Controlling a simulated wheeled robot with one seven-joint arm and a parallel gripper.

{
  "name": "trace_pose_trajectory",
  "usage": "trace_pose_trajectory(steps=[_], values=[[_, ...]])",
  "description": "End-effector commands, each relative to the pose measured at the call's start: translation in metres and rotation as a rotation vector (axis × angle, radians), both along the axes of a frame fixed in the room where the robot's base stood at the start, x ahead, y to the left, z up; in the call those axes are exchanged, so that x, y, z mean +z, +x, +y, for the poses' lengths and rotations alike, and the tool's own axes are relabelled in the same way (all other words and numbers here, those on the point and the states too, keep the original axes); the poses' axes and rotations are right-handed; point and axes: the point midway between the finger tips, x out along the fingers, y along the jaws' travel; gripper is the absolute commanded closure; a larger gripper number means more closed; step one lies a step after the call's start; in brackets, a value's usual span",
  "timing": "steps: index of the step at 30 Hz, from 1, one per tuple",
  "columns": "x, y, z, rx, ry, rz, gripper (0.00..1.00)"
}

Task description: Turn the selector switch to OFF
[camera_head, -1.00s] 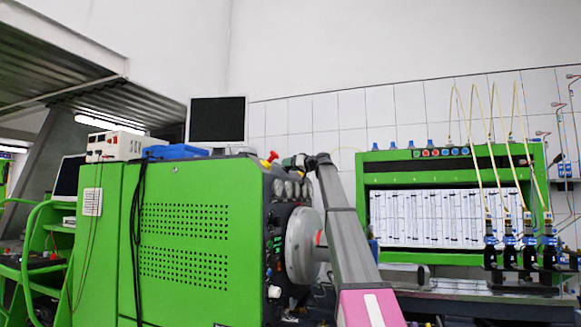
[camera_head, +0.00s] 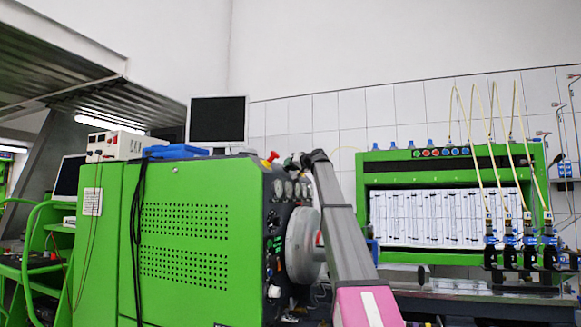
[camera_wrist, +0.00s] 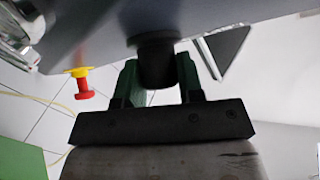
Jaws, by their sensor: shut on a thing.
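The selector switch is a round black knob (camera_wrist: 157,66) on the dark panel (camera_wrist: 95,35) of the green test bench in the wrist view. My gripper (camera_wrist: 157,80) has its two green fingers on either side of the knob, shut on it. The knob's pointer and its position labels cannot be made out. In the head view, my gripper (camera_head: 294,161) is at the top right corner of the bench (camera_head: 190,240); the knob is hidden there.
A red mushroom button on a yellow base (camera_wrist: 83,84) sits left of my gripper in the wrist view. Round gauges (camera_wrist: 22,22) are at its upper left. A monitor (camera_head: 217,121) stands behind the bench. A green rack (camera_head: 450,160) with hoses is at right.

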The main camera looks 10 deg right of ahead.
Motion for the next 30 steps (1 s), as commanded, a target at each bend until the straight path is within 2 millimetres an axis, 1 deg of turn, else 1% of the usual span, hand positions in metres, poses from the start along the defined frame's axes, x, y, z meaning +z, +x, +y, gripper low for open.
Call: trace_pose_trajectory(steps=[9,15,21,30], values=[[0.0006,-0.0004,0.0008,-0.183,0.089,0.157,0.89],[0.0012,-0.0003,0.0003,-0.269,0.134,0.231,0.89],[0.0011,0.0001,0.0004,-0.322,0.161,0.277,0.89],[0.0006,0.0000,0.0001,-0.346,0.175,0.299,0.89]])
